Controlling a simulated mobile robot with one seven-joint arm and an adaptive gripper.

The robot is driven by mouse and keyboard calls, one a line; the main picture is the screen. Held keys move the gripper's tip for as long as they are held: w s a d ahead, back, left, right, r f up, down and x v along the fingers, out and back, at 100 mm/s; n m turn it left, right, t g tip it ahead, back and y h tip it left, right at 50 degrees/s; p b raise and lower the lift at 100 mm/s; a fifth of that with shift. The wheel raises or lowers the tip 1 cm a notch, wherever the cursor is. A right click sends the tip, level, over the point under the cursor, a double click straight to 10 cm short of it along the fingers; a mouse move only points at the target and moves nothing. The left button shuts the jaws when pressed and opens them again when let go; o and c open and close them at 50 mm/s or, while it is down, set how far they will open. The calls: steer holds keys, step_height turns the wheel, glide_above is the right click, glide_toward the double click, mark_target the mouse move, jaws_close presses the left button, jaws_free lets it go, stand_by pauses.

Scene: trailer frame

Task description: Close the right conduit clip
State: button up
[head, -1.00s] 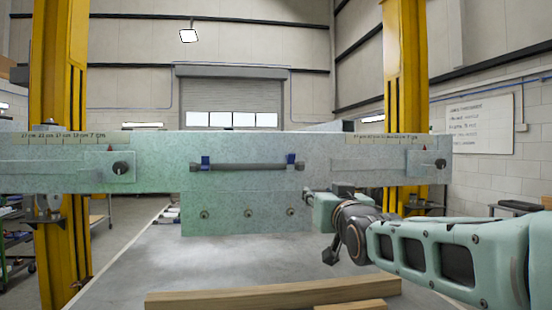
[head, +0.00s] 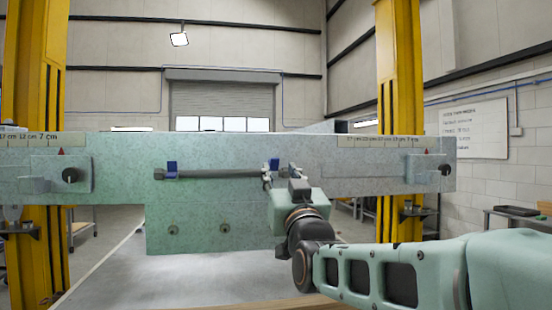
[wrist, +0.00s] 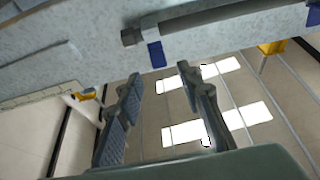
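The right conduit clip (head: 274,164) is blue and stands up above the right end of the dark conduit (head: 222,173) on the green-grey frame beam. The left clip (head: 172,168) looks the same, with its blue part above the conduit. My gripper (head: 280,174) is at the right clip's height, in front of the conduit's right end, and partly hides it. In the wrist view my gripper (wrist: 160,72) is open, with nothing between its fingers. There the right clip (wrist: 156,54) lies just beyond the fingertips, apparently not touched.
The beam (head: 350,180) fills the width ahead, with a lower plate (head: 200,228) below the conduit. Knobs (head: 70,175) (head: 445,169) stick out at both sides. Yellow posts (head: 400,110) stand behind. Timber (head: 270,308) lies low in front.

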mark_target(276, 161)
steer(key=p+x, duration=0.1)
steer(key=x, duration=0.6)
steer(key=shift+w+p, duration=0.2)
steer(key=shift+p, duration=0.15)
jaws_close()
